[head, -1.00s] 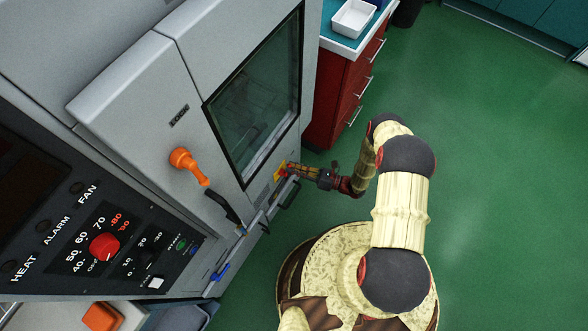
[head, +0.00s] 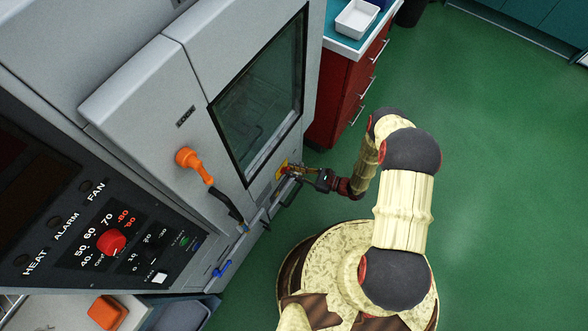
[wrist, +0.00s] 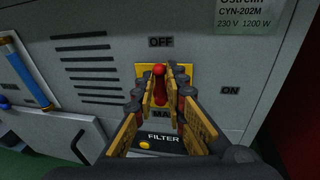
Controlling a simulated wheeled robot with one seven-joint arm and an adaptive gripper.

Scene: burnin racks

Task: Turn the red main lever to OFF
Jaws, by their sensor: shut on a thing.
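The red main lever (wrist: 159,72) shows in the wrist view between my gripper's fingers, on a yellow plate (wrist: 184,72) on the cabinet front. Its red tip points up toward the "OFF" label (wrist: 161,42); the "ON" label (wrist: 230,90) is to the right. My gripper (wrist: 160,100) is shut on the lever, and its fingers hide most of the lever's body and part of the plate. In the head view my gripper (head: 298,170) reaches the yellow plate (head: 281,169) low on the cabinet, below the window.
An orange door handle (head: 190,160) stands out from the cabinet left of my gripper. A blue handle (wrist: 18,65) is at the left in the wrist view. A red drawer unit (head: 342,88) stands behind. The green floor (head: 500,200) at the right is clear.

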